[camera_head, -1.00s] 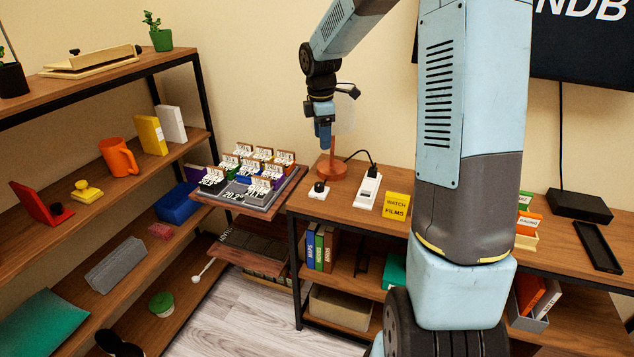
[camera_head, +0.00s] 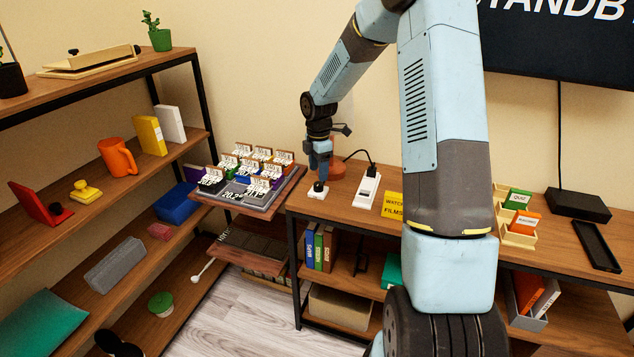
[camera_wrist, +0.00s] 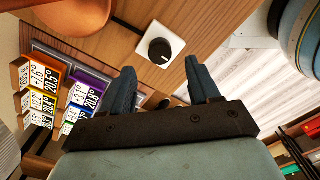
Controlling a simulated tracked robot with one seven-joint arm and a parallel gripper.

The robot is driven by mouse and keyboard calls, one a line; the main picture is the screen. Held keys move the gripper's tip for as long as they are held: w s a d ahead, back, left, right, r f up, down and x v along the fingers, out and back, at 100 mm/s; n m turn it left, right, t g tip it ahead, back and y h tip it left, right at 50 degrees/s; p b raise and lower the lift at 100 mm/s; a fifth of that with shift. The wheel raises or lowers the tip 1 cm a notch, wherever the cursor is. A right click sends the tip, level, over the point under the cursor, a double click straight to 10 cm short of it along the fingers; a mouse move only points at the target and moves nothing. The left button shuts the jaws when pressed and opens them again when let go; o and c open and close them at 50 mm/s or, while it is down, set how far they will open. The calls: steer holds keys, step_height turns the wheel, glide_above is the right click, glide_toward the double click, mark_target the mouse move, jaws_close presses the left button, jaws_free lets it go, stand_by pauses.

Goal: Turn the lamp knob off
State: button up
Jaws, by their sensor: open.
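The lamp knob is a small black round knob (camera_wrist: 160,50) on a white square plate (camera_wrist: 172,36), on the wooden desk top in the wrist view. In the head view the plate (camera_head: 317,195) shows at the desk's left front corner, with the knob (camera_head: 318,187) just under my fingertips. My gripper (camera_head: 321,176) points down above it. In the wrist view my gripper (camera_wrist: 162,76) is open and empty, its two blue fingers apart with the knob showing beyond the gap between their tips. The orange lamp (camera_head: 337,168) stands right behind, partly hidden by my gripper.
A white socket strip (camera_head: 367,190) with a black plug stands right of the plate. A yellow note (camera_head: 393,205) lies further right. A tray of numbered cards (camera_head: 262,196) adjoins on the left. A dark box (camera_head: 578,206) sits at the far right.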

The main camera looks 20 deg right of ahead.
mark_target(318, 183)
steer(key=shift+f, duration=2.65)
